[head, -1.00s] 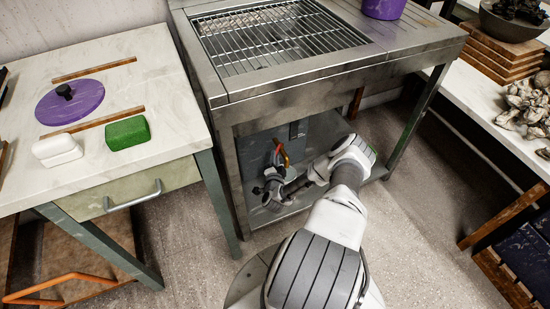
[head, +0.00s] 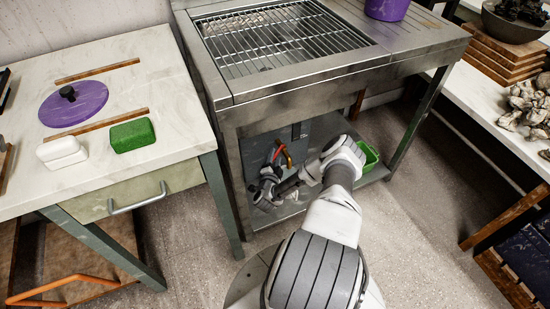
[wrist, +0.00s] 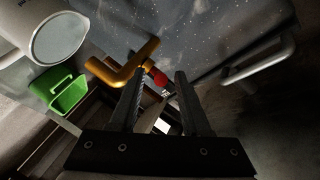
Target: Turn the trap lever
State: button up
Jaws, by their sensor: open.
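The trap lever is an orange, bent handle (wrist: 125,68) with a red end (wrist: 159,78), in the wrist view. In the head view the lever (head: 287,157) shows small, under the steel sink bench in front of a grey panel. My gripper (wrist: 159,80) is open. Its two dark fingers point toward the lever; the red end appears between the fingertips, and the orange arm runs to the left past the left finger. I cannot tell whether a finger touches it. In the head view my gripper (head: 268,174) is just left of and below the lever, partly hidden by my wrist.
The steel bench (head: 235,135) with a wire grate encloses the space above and left. A green container (head: 368,156) stands on the lower shelf right of my arm; it also shows in the wrist view (wrist: 62,92). A white cylinder (wrist: 58,40) and a grey bar handle (wrist: 262,60) are near.

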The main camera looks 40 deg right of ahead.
notch_tip(320, 180, up, 5)
jog(key=p, duration=0.2)
jog(key=shift+f+p, duration=0.2)
jog(key=shift+p, duration=0.1)
jog(key=s+d+r+p, duration=0.3)
jog(key=s+d+r, duration=0.2)
jog(key=s, duration=0.5)
jog(key=shift+s+d+r+p, duration=0.2)
jog(key=shift+r+p, duration=0.2)
jog(key=shift+r, duration=0.3)
